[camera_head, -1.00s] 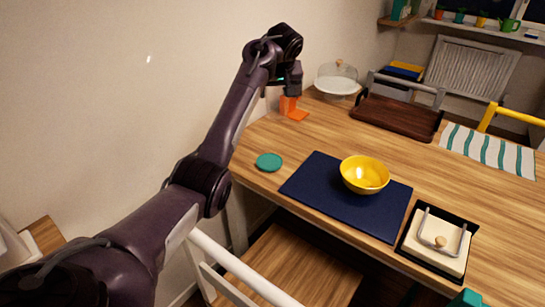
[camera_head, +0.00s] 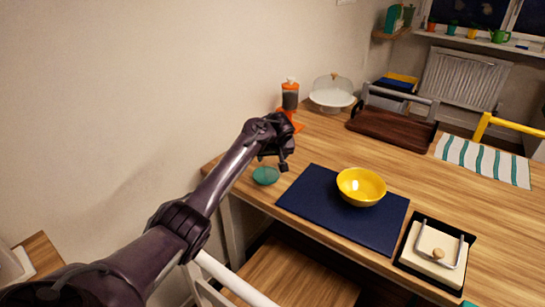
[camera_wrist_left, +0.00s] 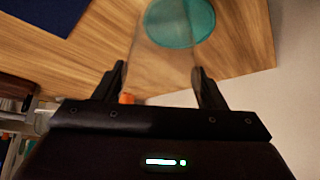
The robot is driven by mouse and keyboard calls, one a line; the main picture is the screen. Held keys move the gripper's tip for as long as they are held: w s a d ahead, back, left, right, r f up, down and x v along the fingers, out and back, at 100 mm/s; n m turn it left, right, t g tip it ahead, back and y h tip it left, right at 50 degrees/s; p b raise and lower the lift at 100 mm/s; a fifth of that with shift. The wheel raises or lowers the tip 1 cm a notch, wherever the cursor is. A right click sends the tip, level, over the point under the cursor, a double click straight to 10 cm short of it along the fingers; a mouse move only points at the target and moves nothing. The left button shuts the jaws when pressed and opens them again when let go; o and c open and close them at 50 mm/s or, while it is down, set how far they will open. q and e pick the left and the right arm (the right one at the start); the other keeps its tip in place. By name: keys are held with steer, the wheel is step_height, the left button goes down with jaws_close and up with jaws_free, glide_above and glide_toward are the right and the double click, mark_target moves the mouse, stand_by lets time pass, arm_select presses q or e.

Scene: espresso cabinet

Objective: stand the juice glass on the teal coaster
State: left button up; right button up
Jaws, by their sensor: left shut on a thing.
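The teal coaster (camera_head: 264,177) lies on the wooden table near its left corner. It also shows at the top of the left wrist view (camera_wrist_left: 184,22). My left gripper (camera_head: 272,158) is just above the coaster. In the left wrist view its two fingers (camera_wrist_left: 158,70) are shut on the clear juice glass (camera_wrist_left: 160,58). The glass is see-through and faint, and it overlaps the coaster in that view. In the head view the glass is hard to make out below the fingers, so I cannot tell whether it touches the coaster.
A navy mat (camera_head: 318,199) with a yellow bowl (camera_head: 361,187) lies right of the coaster. An orange and dark dispenser (camera_head: 290,97) and a domed cake stand (camera_head: 332,96) stand behind. Further right are a brown tray (camera_head: 392,130), a striped cloth (camera_head: 485,160) and a napkin holder (camera_head: 436,250).

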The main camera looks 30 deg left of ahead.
arm_select(q)
steer(key=shift+f, duration=0.1)
steer(key=o, duration=1.1)
steer(key=shift+f, duration=0.15)
steer(key=shift+r, duration=0.25)
steer(key=v, duration=1.2)
steer(key=shift+p, duration=0.45)
steer(key=shift+a, duration=0.1)
